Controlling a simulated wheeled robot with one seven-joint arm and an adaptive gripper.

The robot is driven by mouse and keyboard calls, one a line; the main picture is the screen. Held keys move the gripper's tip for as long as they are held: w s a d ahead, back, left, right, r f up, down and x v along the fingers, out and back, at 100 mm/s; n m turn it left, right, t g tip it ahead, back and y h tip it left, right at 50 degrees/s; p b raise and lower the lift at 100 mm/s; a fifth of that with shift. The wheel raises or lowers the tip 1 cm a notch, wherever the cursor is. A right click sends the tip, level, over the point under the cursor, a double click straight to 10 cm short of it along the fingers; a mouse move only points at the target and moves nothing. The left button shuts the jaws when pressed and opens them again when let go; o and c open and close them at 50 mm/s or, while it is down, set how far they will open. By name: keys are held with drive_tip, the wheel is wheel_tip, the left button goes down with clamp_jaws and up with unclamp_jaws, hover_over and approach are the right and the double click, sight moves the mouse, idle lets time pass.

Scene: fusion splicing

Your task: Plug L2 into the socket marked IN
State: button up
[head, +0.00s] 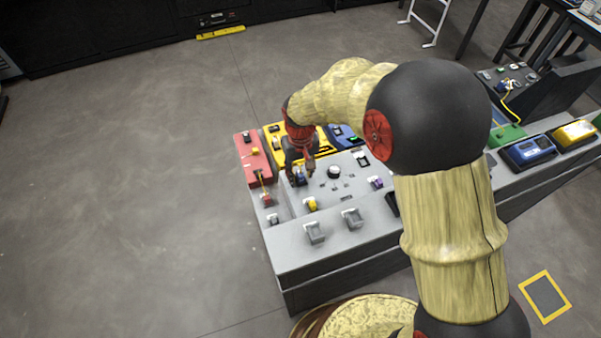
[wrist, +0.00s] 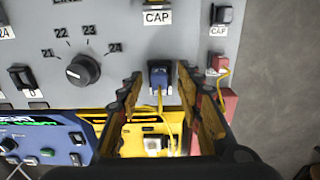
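My gripper (wrist: 160,82) is open, with its fingers on either side of a blue plug (wrist: 158,76) and a visible gap to each side. The blue plug sits at the edge of the grey panel (wrist: 115,22), and a yellow cable runs from it toward the yellow unit (wrist: 120,138). In the head view my gripper (head: 302,172) points down over the grey panel, with the blue plug (head: 300,180) at its fingertips. I cannot read an L2 tag or an IN mark in either view, so I cannot tell which plug or socket these are.
A black dial (wrist: 84,70) marked 21 to 24 stands left of the plug. A red block (wrist: 229,104) with a small red plug (wrist: 217,62) is to the right. A blue unit (wrist: 45,140) lies at lower left.

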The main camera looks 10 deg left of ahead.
wheel_tip(320, 180, up, 12)
idle(0.6)
drive_tip(key=s+d+r+m+t, duration=0.2)
drive_tip(key=s+d+r, duration=0.5)
drive_tip(key=s+d, duration=0.3)
drive_tip(key=s+d+r+m+t, duration=0.3)
drive_tip(key=s+d+r, duration=0.5)
drive_tip(key=d, duration=0.6)
drive_tip(key=s, duration=0.2)
drive_tip(key=shift+s+d+t, duration=0.2)
drive_tip(key=shift+s+t, duration=0.1)
drive_tip(key=shift+s, duration=0.1)
drive_tip(key=shift+o, duration=0.2)
idle(0.7)
